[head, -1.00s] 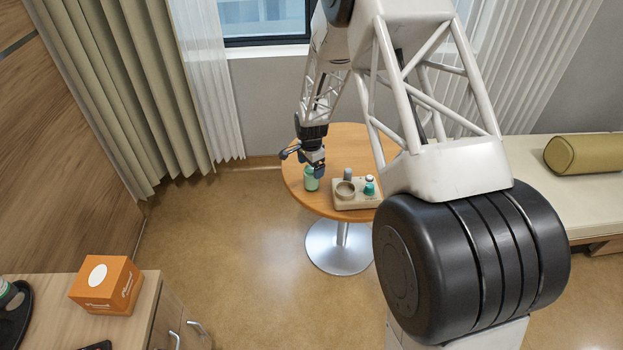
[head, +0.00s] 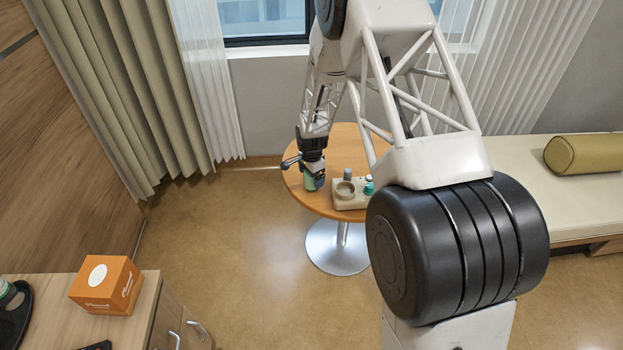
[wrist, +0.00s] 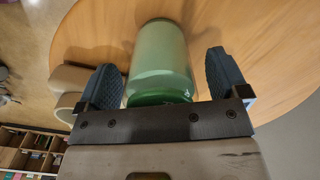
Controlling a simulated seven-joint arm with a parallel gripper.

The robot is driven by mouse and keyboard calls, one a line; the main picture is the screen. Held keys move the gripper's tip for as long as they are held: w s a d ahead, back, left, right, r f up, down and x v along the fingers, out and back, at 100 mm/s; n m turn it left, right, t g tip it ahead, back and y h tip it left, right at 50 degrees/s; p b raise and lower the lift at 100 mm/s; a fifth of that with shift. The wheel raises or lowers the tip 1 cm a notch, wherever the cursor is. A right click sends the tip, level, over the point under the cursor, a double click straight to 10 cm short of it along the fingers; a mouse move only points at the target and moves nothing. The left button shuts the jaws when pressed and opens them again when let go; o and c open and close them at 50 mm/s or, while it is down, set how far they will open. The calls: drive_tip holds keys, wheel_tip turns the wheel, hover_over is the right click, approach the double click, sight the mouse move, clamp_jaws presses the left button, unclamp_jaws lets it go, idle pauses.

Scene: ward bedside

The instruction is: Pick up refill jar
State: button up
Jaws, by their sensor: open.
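The refill jar is a green cylinder (wrist: 160,62) on the round wooden table. In the wrist view it lies between the two dark fingers of my gripper (wrist: 164,78), with a visible gap to the right finger and a smaller one to the left. My gripper is open around it. In the head view my gripper (head: 313,182) is down over the jar (head: 310,184) near the table's left side and hides part of it.
A beige tray (head: 348,204) with a round cup-like recess, a grey item and a teal item sits just right of the jar. It also shows in the wrist view (wrist: 66,80), left of my gripper. The round table (head: 300,200) has bare wood behind the jar.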

drive_tip(key=shift+f, duration=0.25)
idle(0.4)
drive_tip(key=c, duration=1.2)
drive_tip(key=shift+o, duration=0.2)
drive_tip(key=shift+r, duration=0.1)
drive_tip(key=shift+r, duration=0.6)
drive_tip(key=shift+s+r, duration=0.2)
drive_tip(key=shift+r, duration=0.35)
drive_tip(key=shift+s+r, duration=0.15)
drive_tip(key=shift+r, duration=0.4)
drive_tip(key=s+d+r, duration=0.1)
drive_tip(key=s+d, duration=0.1)
drive_tip(key=s, duration=1.3)
drive_tip(key=shift+r, duration=0.2)
